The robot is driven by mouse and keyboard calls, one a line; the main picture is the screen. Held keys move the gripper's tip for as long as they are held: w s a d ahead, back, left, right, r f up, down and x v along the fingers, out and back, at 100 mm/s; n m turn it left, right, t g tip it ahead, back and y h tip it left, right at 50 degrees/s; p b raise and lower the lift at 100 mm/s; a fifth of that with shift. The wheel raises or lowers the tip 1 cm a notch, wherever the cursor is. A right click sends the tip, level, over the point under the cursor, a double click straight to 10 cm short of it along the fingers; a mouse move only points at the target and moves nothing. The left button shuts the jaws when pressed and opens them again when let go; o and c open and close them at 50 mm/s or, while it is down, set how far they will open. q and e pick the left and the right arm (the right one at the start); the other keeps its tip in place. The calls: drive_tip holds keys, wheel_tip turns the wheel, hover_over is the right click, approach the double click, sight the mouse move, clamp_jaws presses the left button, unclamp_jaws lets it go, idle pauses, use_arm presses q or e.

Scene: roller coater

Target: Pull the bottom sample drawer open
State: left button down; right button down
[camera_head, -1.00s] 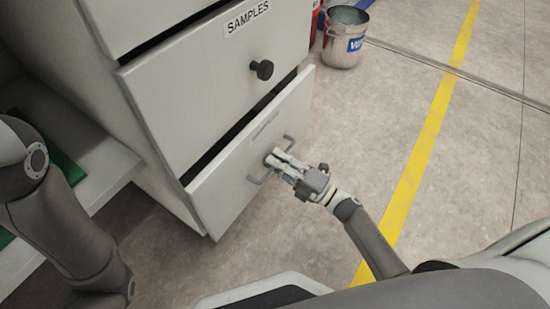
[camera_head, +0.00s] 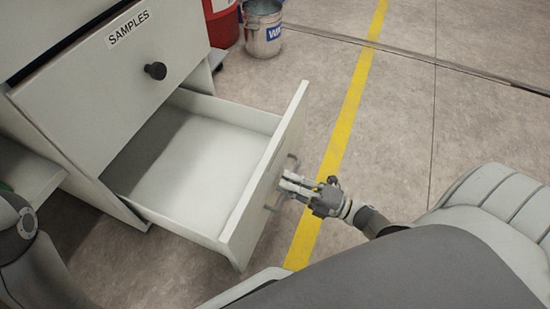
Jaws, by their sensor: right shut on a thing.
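The bottom sample drawer (camera_head: 185,175) is pulled well out of the white cabinet (camera_head: 100,90), and its empty white inside shows. Its front panel (camera_head: 270,180) stands out towards the right, with a bar handle (camera_head: 272,207) on its outer face. My right gripper (camera_head: 290,187) is shut on the handle, and the arm reaches in from the lower right. My left arm shows at the lower left edge, but its gripper is out of view.
The drawer above, labelled SAMPLES with a round black knob (camera_head: 155,71), is shut. A metal bucket (camera_head: 263,30) and a red container (camera_head: 221,22) stand on the floor behind. The floor to the right is clear, with a yellow line (camera_head: 345,120).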

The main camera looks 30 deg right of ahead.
drive_tip(key=shift+s+d, duration=0.5)
drive_tip(key=shift+d, duration=0.05)
drive_tip(key=c, duration=1.5)
unclamp_jaws()
drive_tip(key=shift+s, duration=0.1)
drive_tip(key=v, duration=1.2)
